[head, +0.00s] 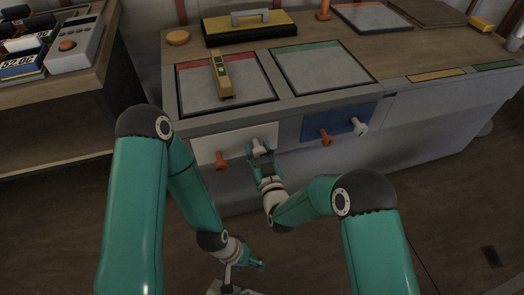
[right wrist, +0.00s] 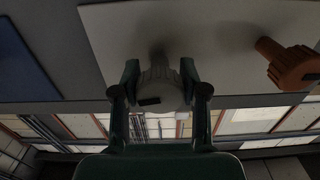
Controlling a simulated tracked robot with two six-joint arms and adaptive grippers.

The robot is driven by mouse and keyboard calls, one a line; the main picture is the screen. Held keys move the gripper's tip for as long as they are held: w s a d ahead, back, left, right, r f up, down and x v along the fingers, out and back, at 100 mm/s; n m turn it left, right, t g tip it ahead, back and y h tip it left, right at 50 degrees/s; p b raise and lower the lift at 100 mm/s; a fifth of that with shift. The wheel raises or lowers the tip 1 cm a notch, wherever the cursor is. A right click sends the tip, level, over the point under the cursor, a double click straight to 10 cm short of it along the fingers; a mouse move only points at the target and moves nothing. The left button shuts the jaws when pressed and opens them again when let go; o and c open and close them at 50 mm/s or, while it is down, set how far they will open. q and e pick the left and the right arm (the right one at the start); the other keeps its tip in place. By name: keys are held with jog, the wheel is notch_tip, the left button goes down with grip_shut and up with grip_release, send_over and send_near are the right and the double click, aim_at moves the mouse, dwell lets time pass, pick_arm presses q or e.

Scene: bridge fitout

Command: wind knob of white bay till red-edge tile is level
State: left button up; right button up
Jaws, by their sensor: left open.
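The white bay's panel (head: 208,147) carries a pale knob (head: 257,146) and an orange knob (head: 220,160). My right gripper (head: 261,154) is at the pale knob. In the right wrist view, its fingers (right wrist: 159,76) are shut on both sides of this knob (right wrist: 158,92), which has a dark mark on its face. The red-edge tile (head: 196,91) lies above this panel with a yellow spirit level (head: 221,75) on it. Its exact tilt is too small to tell. My left gripper (head: 252,263) is open and empty, low in front of the bench.
To the right, a blue panel (head: 342,120) has an orange and a pale knob, below a green-edge tile (head: 320,70). A black and yellow case (head: 250,28) sits behind the tiles. A shelf (head: 60,92) with instruments stands left. Floor in front is clear.

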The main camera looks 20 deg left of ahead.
jog(key=shift+c, duration=1.2)
jog(key=shift+d, duration=0.35)
jog(key=shift+a, duration=0.1)
jog(key=shift+w+m+b, duration=0.1)
jog(key=shift+m+b, duration=0.2)
jog(key=m+b, duration=0.5)
jog(key=shift+f+m, duration=0.1)
jog(key=shift+m, duration=0.3)
jog(key=m+b, duration=0.7)
jog(key=shift+w, duration=0.1)
jog(key=m+b, duration=0.1)
jog(key=m, duration=0.2)
jog(key=shift+r, duration=0.2)
jog(key=m, duration=0.5)
